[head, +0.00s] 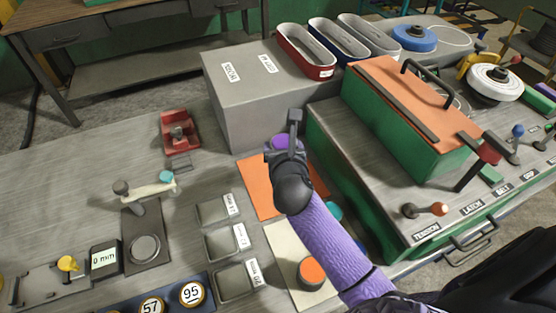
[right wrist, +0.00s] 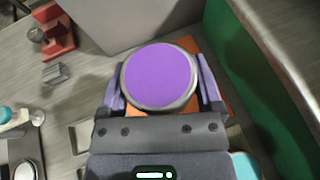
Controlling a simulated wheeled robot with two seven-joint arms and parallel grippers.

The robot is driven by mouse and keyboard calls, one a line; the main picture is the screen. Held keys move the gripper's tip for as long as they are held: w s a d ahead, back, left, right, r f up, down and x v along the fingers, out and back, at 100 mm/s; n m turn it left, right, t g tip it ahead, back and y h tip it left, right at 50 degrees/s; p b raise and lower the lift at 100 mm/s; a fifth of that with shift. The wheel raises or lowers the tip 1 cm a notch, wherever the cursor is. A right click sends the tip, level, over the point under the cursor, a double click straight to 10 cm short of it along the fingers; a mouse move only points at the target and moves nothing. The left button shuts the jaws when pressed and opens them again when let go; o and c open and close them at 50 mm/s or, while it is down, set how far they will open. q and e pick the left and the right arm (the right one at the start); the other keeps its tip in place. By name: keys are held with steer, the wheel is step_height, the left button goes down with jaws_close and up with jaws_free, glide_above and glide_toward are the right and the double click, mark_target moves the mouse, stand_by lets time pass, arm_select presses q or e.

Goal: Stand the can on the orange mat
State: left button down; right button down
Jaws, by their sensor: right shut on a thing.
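The can with a purple top (head: 281,141) is between the fingers of my right gripper (head: 288,150), which is shut on it. In the right wrist view the can's round purple top (right wrist: 160,77) faces the camera, with a finger on each side. The orange mat (head: 257,190) lies on the bench below my right gripper, partly hidden by it and my arm. Orange also shows around the can in the right wrist view (right wrist: 190,46). I cannot tell whether the can's base touches the mat. My left gripper is not in view.
A grey box (head: 245,100) stands just behind the mat, and a green-sided machine (head: 350,170) is close on its right. A can with an orange top (head: 311,272) stands on a pale mat (head: 288,245) in front. Labelled grey trays (head: 215,210) lie to the left.

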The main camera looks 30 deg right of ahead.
steer(key=shift+w+d+f+b, duration=0.2)
steer(key=shift+d+f, duration=0.15)
steer(key=shift+f, duration=0.25)
steer(key=shift+w+d+f+b, duration=0.1)
steer(key=shift+d+f+b, duration=0.15)
steer(key=shift+f, duration=0.35)
step_height(320, 180, down, 9)
steer(key=b, duration=0.5)
steer(key=shift+r, duration=0.2)
steer(key=shift+f, duration=0.3)
steer(key=shift+r, duration=0.25)
steer(key=shift+f, duration=0.1)
